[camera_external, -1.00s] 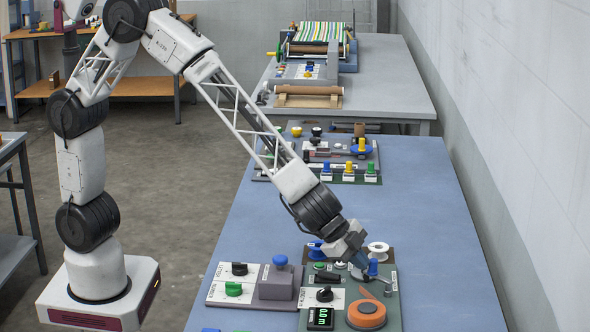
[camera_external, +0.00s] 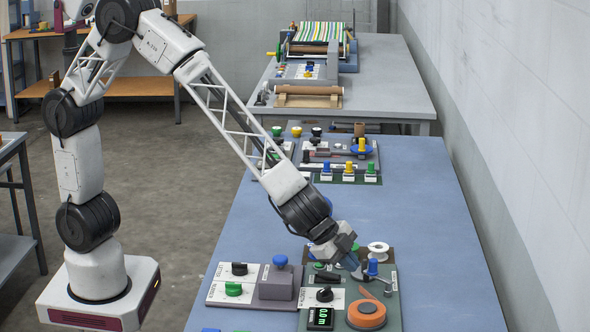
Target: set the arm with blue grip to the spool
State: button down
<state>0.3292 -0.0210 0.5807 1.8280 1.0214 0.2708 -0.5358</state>
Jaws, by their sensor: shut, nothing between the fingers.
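The blue grip (camera_external: 373,267) stands upright on the green-grey panel (camera_external: 388,312) at the near end of the blue table. My gripper (camera_external: 361,273) is shut and empty, low over the panel just left of the blue grip. I cannot tell whether its fingertips touch the grip. The arm under the grip is small and partly hidden by my gripper. An orange reel (camera_external: 367,313) lies on the panel's front part, with a strip leading up from it. A white spool (camera_external: 378,249) is behind the grip. Which of these is the task's spool is not clear.
Left of the panel are a black knob (camera_external: 325,294), a digital readout (camera_external: 320,318) and a white board with a green knob (camera_external: 233,289) and a blue-topped block (camera_external: 276,283). Another control board (camera_external: 313,155) stands farther back. The table's middle and right side are clear.

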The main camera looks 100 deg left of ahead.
jog(key=shift+s+d, duration=0.4)
jog(key=shift+s, duration=0.2)
jog(key=a+v, duration=0.1)
jog(key=v, duration=0.8)
jog(key=shift+s+r, duration=0.25)
jog(key=shift+r, duration=0.1)
jog(key=shift+a+r, duration=0.1)
jog(key=shift+a, duration=0.15)
jog(key=s+a+r+n+g+y, duration=0.1)
jog(key=s+a+r+n, duration=0.1)
jog(key=s+a+r, duration=0.4)
jog(key=s+a+r+n+g+y, duration=0.1)
jog(key=s+a+r+n, duration=0.2)
jog(key=s+a, duration=0.6)
jog(key=s+a+n+g+h, duration=0.1)
jog(key=s+a, duration=0.1)
jog(key=s, duration=0.9)
jog(key=s+a+n+g+h, duration=0.1)
jog(key=s+a+n, duration=0.1)
jog(key=s, duration=1)
jog(key=shift+a+r+g+h, duration=0.3)
jog(key=shift+a+r+g, duration=0.15)
jog(key=shift+a, duration=0.25)
